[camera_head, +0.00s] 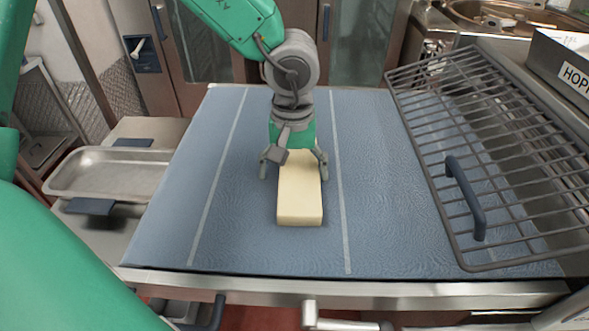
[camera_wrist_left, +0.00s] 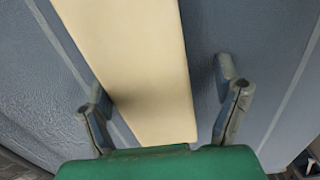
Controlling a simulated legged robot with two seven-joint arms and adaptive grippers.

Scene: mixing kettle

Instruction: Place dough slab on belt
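The dough slab (camera_head: 299,200) is a pale cream, long block. It lies flat on the blue belt (camera_head: 255,245), between two white lines. My left gripper (camera_head: 294,170) is above the slab's far end, its fingers spread on either side. In the left wrist view the slab (camera_wrist_left: 140,60) runs between the two fingers of the left gripper (camera_wrist_left: 163,95). Clear belt shows between the slab and the right-hand finger; the left-hand finger is close to the slab's edge. The gripper is open. The slab's far end is partly hidden by the gripper. My right gripper is not in view.
A metal tray (camera_head: 110,173) stands left of the belt. A wire rack with a blue handle (camera_head: 465,195) covers the belt's right side.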

